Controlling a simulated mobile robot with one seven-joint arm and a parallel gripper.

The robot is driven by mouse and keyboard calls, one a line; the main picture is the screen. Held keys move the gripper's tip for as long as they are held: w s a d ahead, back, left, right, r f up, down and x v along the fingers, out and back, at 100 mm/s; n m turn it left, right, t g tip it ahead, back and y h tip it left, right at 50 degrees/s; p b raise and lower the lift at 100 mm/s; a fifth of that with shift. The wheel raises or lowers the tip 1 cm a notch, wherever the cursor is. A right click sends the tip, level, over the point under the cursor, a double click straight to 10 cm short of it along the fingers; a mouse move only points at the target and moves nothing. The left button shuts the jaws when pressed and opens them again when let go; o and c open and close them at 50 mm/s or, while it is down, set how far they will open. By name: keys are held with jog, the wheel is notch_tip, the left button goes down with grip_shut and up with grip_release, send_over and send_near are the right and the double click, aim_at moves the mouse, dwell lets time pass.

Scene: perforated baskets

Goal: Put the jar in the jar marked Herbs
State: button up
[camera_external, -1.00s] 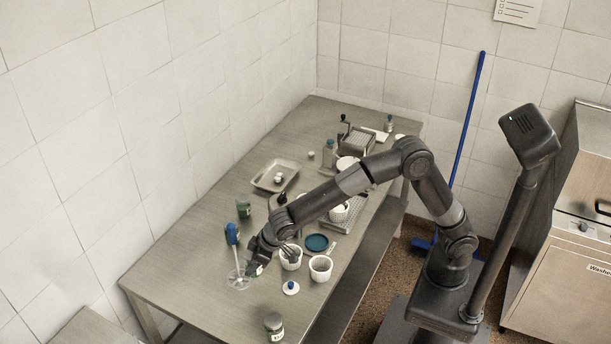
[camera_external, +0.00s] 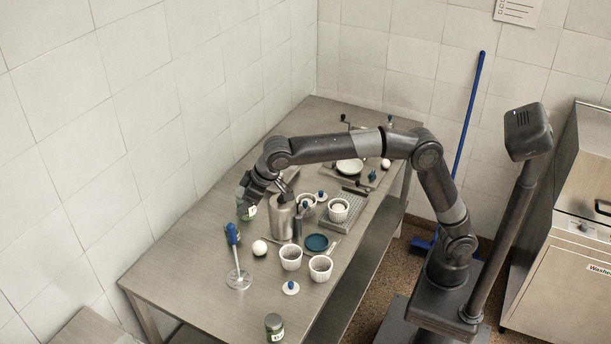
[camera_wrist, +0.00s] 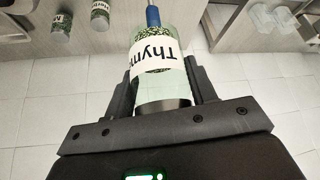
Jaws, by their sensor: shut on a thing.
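My gripper (camera_external: 247,190) is shut on a clear jar with green contents. In the wrist view the jar (camera_wrist: 150,82) sits between the fingers, with a white label reading "Thym…", the end cut off. In the external view my gripper is above the table's left side, with a green jar with a white label (camera_external: 248,212) directly below; I cannot tell whether this is the held jar or one behind it. A jar with a grey lid (camera_external: 274,327) stands at the table's front; its label is too small to read. No "Herbs" label is readable.
A metal canister (camera_external: 281,218) stands right of my gripper. A blue-handled utensil (camera_external: 234,258), a white ball (camera_external: 260,248) and white cups (camera_external: 291,257) are nearer the front. Two jars (camera_wrist: 62,24) (camera_wrist: 100,14) show in the wrist view. The table's front left is clear.

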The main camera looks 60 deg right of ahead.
jog(key=w+d+m+h, duration=0.1)
jog(key=w+d+m, duration=0.1)
jog(key=w+d, duration=0.45)
jog(key=w+d+m+h, duration=0.15)
jog(key=w+d, duration=0.25)
jog(key=d, duration=0.6)
jog(key=w+d+m+h, duration=0.1)
jog(key=w+d+m, duration=0.1)
jog(key=w+d, duration=0.45)
notch_tip(320, 180, down, 11)
jog(key=s, duration=0.2)
jog(key=shift+y, duration=0.25)
jog(key=w+a+f, duration=0.1)
jog(key=a+f, duration=0.1)
jog(key=a, duration=0.1)
jog(key=a+f, duration=0.2)
jog(key=a, duration=0.2)
jog(key=w+a+f, duration=0.1)
jog(key=a+f, duration=0.2)
jog(key=shift+w+a, duration=0.2)
jog(key=shift+w, duration=0.15)
jog(key=shift+f, duration=1.95)
jog(key=shift+f, duration=0.1)
jog(key=o, duration=1.2)
jog(key=shift+f, duration=0.1)
jog(key=shift+c, duration=0.2)
